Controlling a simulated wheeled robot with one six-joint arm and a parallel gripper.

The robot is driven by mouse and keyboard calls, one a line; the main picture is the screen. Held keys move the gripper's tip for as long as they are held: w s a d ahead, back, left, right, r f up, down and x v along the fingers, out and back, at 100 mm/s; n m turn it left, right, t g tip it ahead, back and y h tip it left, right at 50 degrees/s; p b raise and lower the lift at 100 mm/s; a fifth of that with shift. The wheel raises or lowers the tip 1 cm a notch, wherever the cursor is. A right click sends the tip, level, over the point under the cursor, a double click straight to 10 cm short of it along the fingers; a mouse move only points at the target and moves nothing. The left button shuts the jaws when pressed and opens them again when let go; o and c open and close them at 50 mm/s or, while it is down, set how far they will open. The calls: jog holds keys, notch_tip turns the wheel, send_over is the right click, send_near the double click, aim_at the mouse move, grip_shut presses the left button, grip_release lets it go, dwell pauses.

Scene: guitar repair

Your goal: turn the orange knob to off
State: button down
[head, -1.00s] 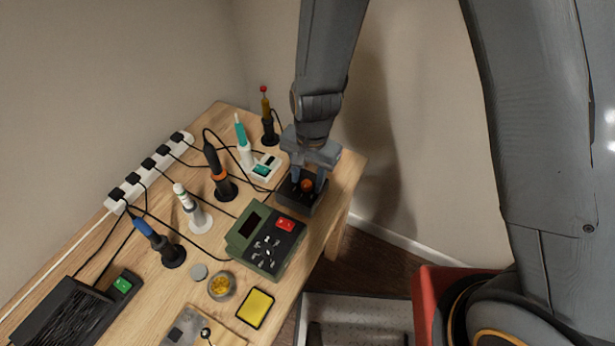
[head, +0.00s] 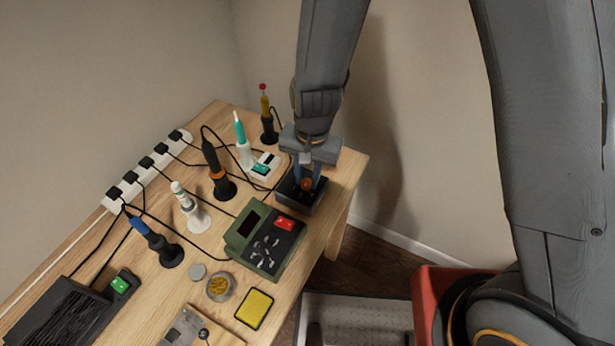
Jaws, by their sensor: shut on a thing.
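The orange knob (head: 306,184) sits on top of a small dark box (head: 291,198) near the far right end of the wooden bench. My gripper (head: 307,182) points down over the box and is shut on the orange knob, with a finger on either side of it. The knob shows only in part between the fingers. Any pointer or off mark on the box is too small to tell.
Left of the box are a white unit with a teal switch (head: 264,167) and several soldering irons in stands. A green station with a red switch (head: 266,239) stands in front. A white power strip (head: 150,168) runs along the wall.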

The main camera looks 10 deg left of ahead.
aim_at(309, 181)
jog(key=n+b, duration=0.2)
jog(key=n, duration=0.2)
jog(key=shift+f, duration=0.1)
jog(key=n+b, duration=0.1)
jog(key=n, duration=0.4)
jog(key=shift+g+b, duration=0.3)
jog(key=shift+b, duration=0.05)
jog(key=c, duration=1.5)
grip_release()
jog(key=shift+w+d+r+b, duration=0.1)
jog(key=shift+r+b, duration=0.2)
jog(key=shift+r, duration=1.7)
jog(key=shift+w+d+r+b, duration=0.1)
jog(key=shift+r+b, duration=0.2)
jog(key=shift+r, duration=1.7)
